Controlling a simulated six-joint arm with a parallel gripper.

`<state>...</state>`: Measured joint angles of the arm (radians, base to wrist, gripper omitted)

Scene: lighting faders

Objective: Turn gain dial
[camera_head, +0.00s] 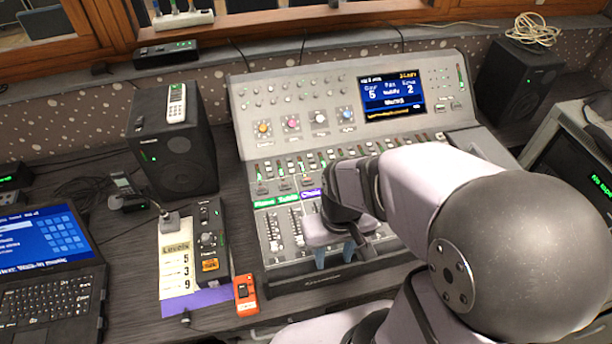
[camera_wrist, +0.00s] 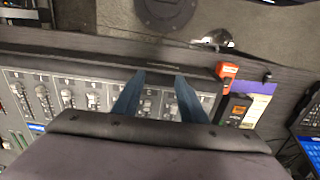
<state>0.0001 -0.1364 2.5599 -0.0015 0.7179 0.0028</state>
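The grey mixing console (camera_head: 238,105) stands in the middle of the desk in the head view. My gripper (camera_head: 334,256) is over the console's front fader area, well below the dials. Its blue fingers are apart with nothing between them, as the wrist view (camera_wrist: 160,78) also shows. My arm hides the console's right-hand faders.
The console screen (camera_head: 391,95) is lit. Left of the console are a black speaker (camera_head: 175,155), a paper sheet headed Levels (camera_head: 174,262), a small black control box (camera_head: 208,240), an orange device (camera_head: 246,294) and a laptop (camera_head: 50,290). Another speaker (camera_head: 517,85) stands at back right.

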